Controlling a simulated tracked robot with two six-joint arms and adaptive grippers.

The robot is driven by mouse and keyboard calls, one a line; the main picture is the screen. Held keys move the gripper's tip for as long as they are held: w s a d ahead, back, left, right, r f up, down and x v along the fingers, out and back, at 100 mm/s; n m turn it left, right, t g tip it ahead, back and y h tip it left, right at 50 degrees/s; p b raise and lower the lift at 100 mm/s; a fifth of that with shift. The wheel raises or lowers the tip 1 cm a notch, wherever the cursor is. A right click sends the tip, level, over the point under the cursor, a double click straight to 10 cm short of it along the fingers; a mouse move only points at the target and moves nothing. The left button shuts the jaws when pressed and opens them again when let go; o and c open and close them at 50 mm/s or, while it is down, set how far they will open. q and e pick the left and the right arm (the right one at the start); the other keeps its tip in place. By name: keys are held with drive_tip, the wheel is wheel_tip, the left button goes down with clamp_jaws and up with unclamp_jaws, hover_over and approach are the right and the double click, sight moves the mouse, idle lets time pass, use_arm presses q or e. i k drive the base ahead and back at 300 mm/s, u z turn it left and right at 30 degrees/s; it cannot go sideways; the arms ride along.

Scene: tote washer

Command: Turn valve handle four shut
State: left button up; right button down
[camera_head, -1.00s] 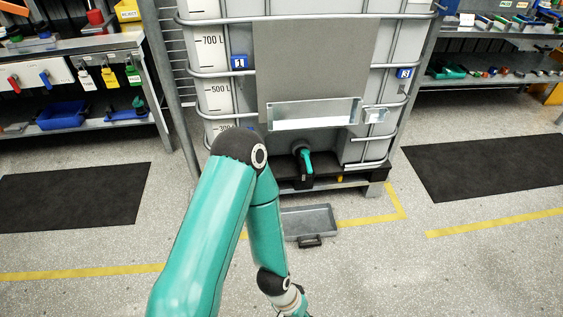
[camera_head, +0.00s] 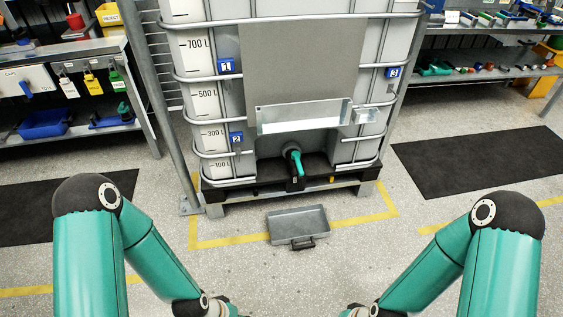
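A teal valve handle (camera_head: 296,160) sits on the black outlet valve (camera_head: 295,183) low at the front of the white tote (camera_head: 203,92). The handle slants down to the right along the valve. I see no number four on it. Blue tags with 1 (camera_head: 226,66), 2 (camera_head: 236,138) and 3 (camera_head: 393,72) are on the tote's cage. My two arms reach in from the lower left and lower right, well short of the valve. Their wrists run off the bottom edge, so neither gripper shows.
The tote stands on a black pallet (camera_head: 249,192). Benches with tools flank it. Dark mats (camera_head: 480,163) lie on both sides.

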sight(296, 155)
drive_tip(key=i, duration=0.9)
drive_tip(key=z, duration=0.1)
drive_tip(key=k, duration=1.1)
drive_tip(key=u, duration=1.6)
drive_tip(key=i, duration=1.35)
drive_tip(key=z, duration=0.1)
